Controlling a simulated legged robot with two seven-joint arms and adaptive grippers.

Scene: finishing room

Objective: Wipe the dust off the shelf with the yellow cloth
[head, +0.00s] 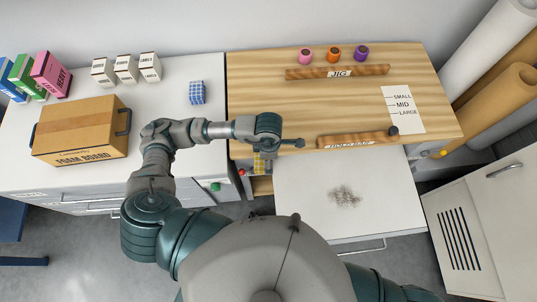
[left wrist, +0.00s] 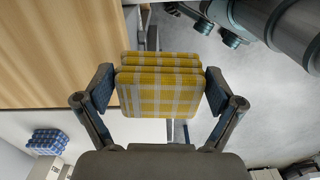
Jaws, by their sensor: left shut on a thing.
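The yellow checked cloth (left wrist: 160,92) is a folded stack between the two pads of my left gripper (left wrist: 160,88), which is shut on it. In the head view a small part of the cloth (head: 259,164) shows below my left gripper (head: 264,150); the wrist hides the rest. The white shelf (head: 305,220) juts out below the wooden bench top. A grey patch of dust (head: 344,197) lies near its middle, to the right of the cloth and apart from it. My right gripper is not in view.
A blue checked cloth (head: 197,92) lies on the white counter with a foam board box (head: 80,130). The wooden bench top (head: 260,80) carries a jig strip (head: 337,72), a second wooden strip (head: 358,139) along its front and several coloured pots. A white cabinet (head: 490,210) stands right of the shelf.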

